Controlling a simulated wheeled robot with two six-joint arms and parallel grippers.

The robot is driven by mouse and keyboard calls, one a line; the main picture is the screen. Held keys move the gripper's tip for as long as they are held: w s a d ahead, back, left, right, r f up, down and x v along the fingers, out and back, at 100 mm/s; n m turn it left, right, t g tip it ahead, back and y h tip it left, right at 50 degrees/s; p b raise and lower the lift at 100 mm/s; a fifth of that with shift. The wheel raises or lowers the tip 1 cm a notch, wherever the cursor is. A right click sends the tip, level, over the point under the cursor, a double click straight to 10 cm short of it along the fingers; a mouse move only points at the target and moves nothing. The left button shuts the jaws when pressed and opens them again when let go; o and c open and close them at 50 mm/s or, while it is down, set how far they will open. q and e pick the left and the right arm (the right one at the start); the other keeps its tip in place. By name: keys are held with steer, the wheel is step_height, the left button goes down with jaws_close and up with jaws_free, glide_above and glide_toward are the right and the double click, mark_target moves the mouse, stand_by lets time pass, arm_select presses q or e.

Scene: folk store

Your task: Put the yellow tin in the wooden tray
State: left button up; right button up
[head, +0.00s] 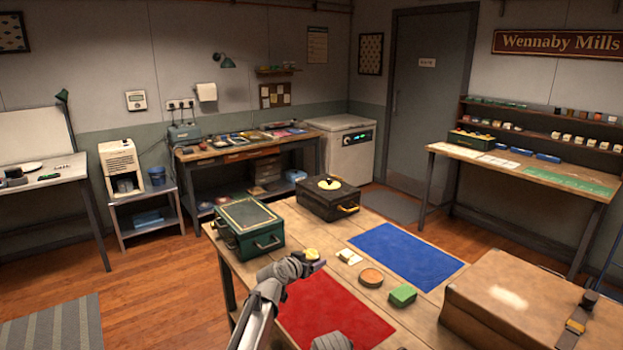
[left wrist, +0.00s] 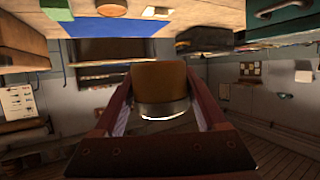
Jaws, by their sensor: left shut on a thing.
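The yellow tin (head: 312,254) is held up between the fingers of my left gripper (head: 313,263), above the table near the back edge of the red mat. In the left wrist view the tin (left wrist: 158,78) sits between the two dark red fingers (left wrist: 160,100), which are shut on it; its side looks brownish yellow with a pale metal rim. I cannot make out a wooden tray for certain. A round brown thing (head: 371,277) lies on the table right of the tin; I cannot tell whether it is a tin or a dish. My right gripper's fingers are not visible.
The table holds a red mat (head: 335,315), a blue mat (head: 408,255), a green block (head: 402,294), a small pale thing (head: 348,256), a green case (head: 245,229), a black case (head: 327,198) and a large brown case (head: 520,300). Bare wood shows between the mats.

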arm_select(q)
steer(key=b, duration=0.9)
glide_above(311, 323)
step_height(311, 323, down, 9)
step_height(311, 323, down, 10)
steer(key=b, duration=0.9)
steer(key=shift+w+b, duration=0.1)
steer(key=shift+b, duration=0.25)
steer(key=shift+f, duration=0.1)
steer(key=shift+f, duration=0.15)
steer(key=o, duration=1.4)
steer(key=shift+r, duration=0.2)
steer(key=shift+s+a+r, duration=0.1)
steer(key=shift+s+r, duration=0.1)
steer(key=shift+r, duration=0.05)
steer(key=p+v, duration=0.4)
steer(key=v, duration=0.7)
steer(key=shift+s+a+r+p, duration=0.15)
steer(key=shift+s+p, duration=0.1)
steer(key=shift+p, duration=0.05)
